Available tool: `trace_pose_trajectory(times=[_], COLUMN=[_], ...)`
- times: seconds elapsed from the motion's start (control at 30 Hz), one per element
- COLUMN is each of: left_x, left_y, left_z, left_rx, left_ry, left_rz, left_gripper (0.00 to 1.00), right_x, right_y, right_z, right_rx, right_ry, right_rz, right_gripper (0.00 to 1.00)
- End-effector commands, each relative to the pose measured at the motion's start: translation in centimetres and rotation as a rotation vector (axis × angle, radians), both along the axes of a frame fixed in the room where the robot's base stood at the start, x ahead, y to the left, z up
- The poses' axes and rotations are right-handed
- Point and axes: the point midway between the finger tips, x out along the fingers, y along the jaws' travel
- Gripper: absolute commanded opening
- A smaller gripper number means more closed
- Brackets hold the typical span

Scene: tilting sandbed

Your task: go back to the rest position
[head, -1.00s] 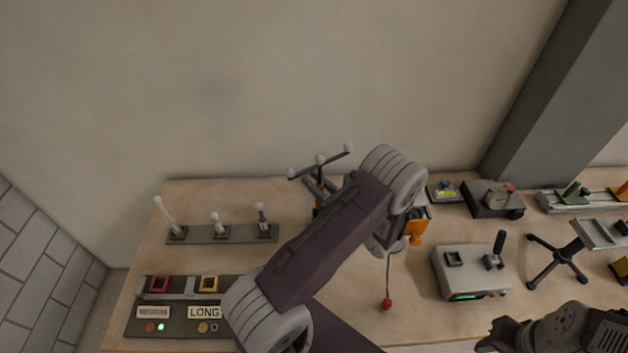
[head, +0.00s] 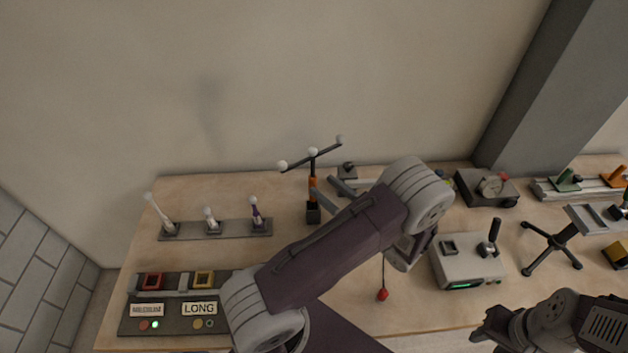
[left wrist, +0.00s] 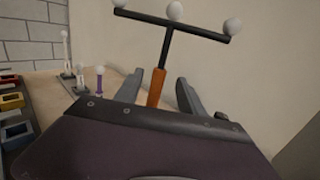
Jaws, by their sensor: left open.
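My left arm reaches up across the middle of the head view. Its open left gripper (head: 334,194) is partly hidden behind my arm links, with grey fingers showing near the stand. In the left wrist view its two fingers (left wrist: 159,92) are apart. A T-shaped stand (head: 312,186) has an orange sleeve, a black crossbar and white balls. In the left wrist view the stand's orange post (left wrist: 156,88) appears between the fingers; I cannot tell if it is between or beyond them. My right gripper (head: 483,333) is dark, at the lower right, its jaws unclear.
Levers on a grey strip (head: 190,231) and a panel labelled LONG (head: 173,325) stand at the left. A red ball on a cord (head: 382,295) hangs right of my arm. A grey joystick box (head: 468,265) and a black stand (head: 552,245) are at the right.

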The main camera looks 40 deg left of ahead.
Motion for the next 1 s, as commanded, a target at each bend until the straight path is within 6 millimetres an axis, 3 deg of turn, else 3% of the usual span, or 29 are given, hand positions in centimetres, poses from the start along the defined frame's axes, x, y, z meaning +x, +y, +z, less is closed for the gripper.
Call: trace_pose_trajectory(times=[0.13,0.47,0.57,0.67,0.73,0.8,0.9,1.0], left_x=[-0.2,-0.4,-2.7,-8.7,-13.1,-15.2,-14.8,-12.9], left_y=[-1.3,-1.2,0.1,1.2,-0.4,-3.7,-7.9,-10.1], left_z=[0.0,0.0,-0.4,-2.1,-4.1,-5.5,-6.0,-5.2], left_rx=[0.0,-0.007,-0.111,-0.395,-0.659,-0.904,-1.176,-1.353], left_ry=[-0.001,-0.002,-0.026,-0.128,-0.278,-0.471,-0.767,-1.024], left_rz=[-0.001,0.008,0.117,0.393,0.636,0.851,1.077,1.217], left_gripper=[0.47,0.47,0.47,0.47,0.47,0.47,0.47,0.47], right_x=[0.0,0.0,0.0,0.0,0.0,0.0,0.0,0.0], right_y=[0.0,0.0,0.0,0.0,0.0,0.0,0.0,0.0], right_z=[-0.3,-0.2,-0.2,-0.2,-0.2,-0.2,-0.2,-0.2], right_rx=[0.0,0.0,0.0,0.0,0.0,0.0,0.0,0.0], right_ry=[0.0,0.0,0.0,0.0,0.0,0.0,0.0,0.0], right_rz=[0.0,0.0,0.0,0.0,0.0,0.0,0.0,0.0], right_gripper=[0.36,0.36,0.36,0.36,0.36,0.36,0.36,0.36])
